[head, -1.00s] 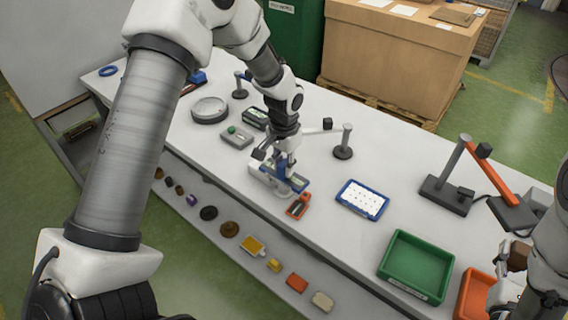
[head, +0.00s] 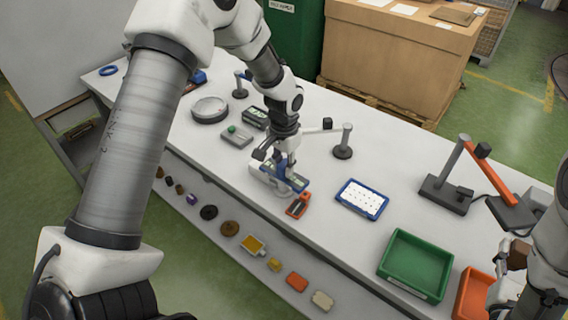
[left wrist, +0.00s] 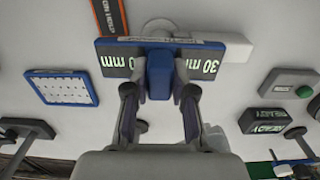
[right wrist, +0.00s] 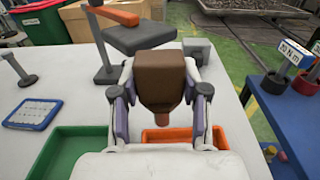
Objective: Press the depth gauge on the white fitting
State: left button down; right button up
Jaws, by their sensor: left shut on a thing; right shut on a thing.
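The depth gauge (head: 291,179) is a blue bar with a raised blue grip (left wrist: 160,72) and dark "30 mm" panels. My left gripper (head: 281,163) is shut on this grip, one finger on each side. The white fitting (head: 264,184) is under the gauge on the bench and partly hidden by it; its white block (left wrist: 228,46) also shows in the left wrist view. I cannot tell whether gauge and fitting touch. My right gripper (right wrist: 160,100) is shut on a brown block-shaped thing (right wrist: 160,72) with a narrow lower end, above the bench's right end.
An orange and black holder (head: 298,206) lies close by the fitting. A blue-framed white board (head: 362,199), a green tray (head: 416,262) and an orange tray (head: 474,294) are to the right. A grey box with a green button (head: 236,135) and a round dish (head: 210,110) are to the left.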

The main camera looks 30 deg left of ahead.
jog(key=shift+r, duration=0.15)
dwell(0.4)
